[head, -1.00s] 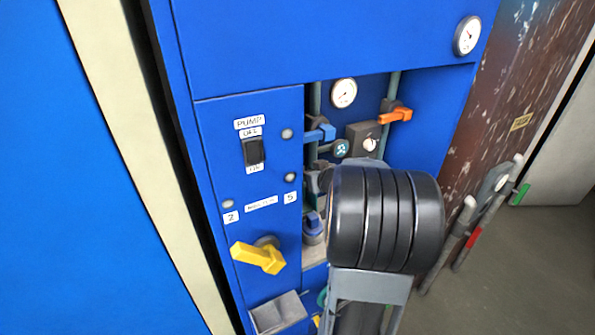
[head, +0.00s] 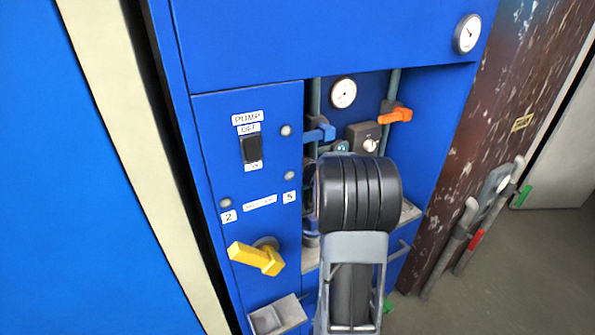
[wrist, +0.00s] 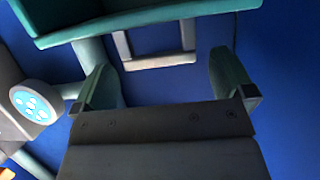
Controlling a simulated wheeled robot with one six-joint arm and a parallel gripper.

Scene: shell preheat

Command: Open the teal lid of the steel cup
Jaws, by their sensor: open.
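In the wrist view, my gripper (wrist: 160,78) is open, with its two teal-grey fingers apart and nothing between them. A teal box-like piece with a raised edge (wrist: 140,27) spans the top of that view, just beyond the fingertips. I cannot tell if it is the cup's lid. A grey U-shaped bar (wrist: 160,62) hangs below it, ahead of the gap between the fingers. In the head view my black wrist and forearm cover the recess middle, so my fingers are hidden. I cannot make out the steel cup there.
Around the recess are a blue lever (head: 321,133), an orange lever (head: 397,115), a gauge (head: 343,93) and a grey ledge (head: 410,212). A yellow handle (head: 257,258) and grey bin (head: 277,315) project at left. A patterned round face (wrist: 35,104) is left of my gripper.

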